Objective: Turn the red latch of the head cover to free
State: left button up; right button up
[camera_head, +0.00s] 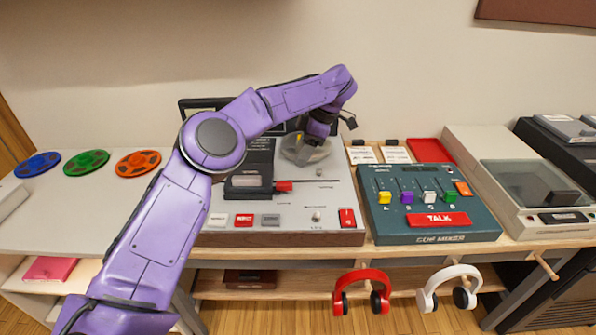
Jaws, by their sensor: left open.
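The head cover (248,184) is a dark box with a grey front, on the tape machine (335,205) in the middle of the bench. The small red latch (284,186) is at its right end. I cannot read the latch's exact setting at this size. My left arm comes in from the lower left, arches over the machine and bends down at the wrist. My left gripper (324,138) is open, above and behind the latch, near a grey round part of the machine. It appears apart from the latch. Its fingertips are partly hidden. My right gripper is out of view.
Grey and red buttons (244,220) line the machine's front, with a red switch (347,218) at right. A green cue mixer (425,205) stands to the right. Blue, green and orange reels (137,162) lie at left. Red headphones (362,287) and white ones hang below.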

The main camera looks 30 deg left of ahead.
pick_arm(q)
jog(key=b, duration=0.1)
send_over(285, 183)
jog(key=d, duration=0.2)
jog(key=f, duration=0.4)
jog(key=shift+w+a+f, duration=0.1)
jog(key=shift+a+f, duration=0.05)
jog(key=shift+a, duration=0.1)
jog(key=f, duration=0.2)
jog(key=a+f, duration=0.1)
jog(key=f, duration=0.1)
jog(key=shift+w+a+f, duration=0.1)
jog(key=shift+w+f, duration=0.05)
jog(key=shift+f, duration=0.1)
jog(key=shift+s+r, duration=0.15)
jog(key=shift+s, duration=0.1)
jog(key=shift+w, duration=0.1)
grip_shut()
